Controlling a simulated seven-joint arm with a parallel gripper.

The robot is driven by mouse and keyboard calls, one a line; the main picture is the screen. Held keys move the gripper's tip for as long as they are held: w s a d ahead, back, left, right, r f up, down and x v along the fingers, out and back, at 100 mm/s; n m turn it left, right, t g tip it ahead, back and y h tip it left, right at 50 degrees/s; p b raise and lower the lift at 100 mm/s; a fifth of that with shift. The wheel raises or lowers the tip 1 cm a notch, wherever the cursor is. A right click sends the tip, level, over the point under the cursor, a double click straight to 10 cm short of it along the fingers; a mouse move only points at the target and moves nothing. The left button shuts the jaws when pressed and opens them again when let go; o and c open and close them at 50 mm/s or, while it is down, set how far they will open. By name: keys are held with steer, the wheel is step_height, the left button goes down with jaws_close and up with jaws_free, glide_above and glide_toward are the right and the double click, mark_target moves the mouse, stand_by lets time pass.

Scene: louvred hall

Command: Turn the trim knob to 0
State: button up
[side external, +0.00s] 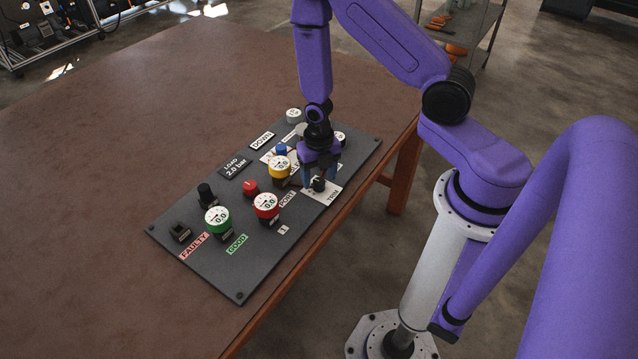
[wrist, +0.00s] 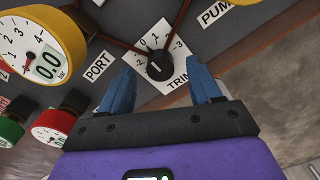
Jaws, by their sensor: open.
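The trim knob (wrist: 159,66) is small and black, on a white numbered plate (wrist: 178,97) marked TRIM in the wrist view. The scale runs around its far side; the knob's pointer is too small to read surely. In the side view the knob (side external: 319,184) sits near the panel's right edge. My gripper (wrist: 163,74) is open, with one blue finger on each side of the knob in the wrist view. I cannot tell whether the fingers touch it. In the side view my gripper (side external: 320,180) is low over the plate.
The dark panel (side external: 190,262) lies on a brown table (side external: 80,200). Yellow (side external: 279,164), red (side external: 266,204) and green (side external: 217,217) gauges stand left of my gripper, the yellow one closest. A red knob (side external: 249,186) and a blue knob (side external: 281,149) are also nearby.

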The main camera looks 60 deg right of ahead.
mark_target(319, 181)
steer(key=shift+r, duration=2.5)
step_height(319, 181, up, 17)
steer(key=shift+r, duration=0.2)
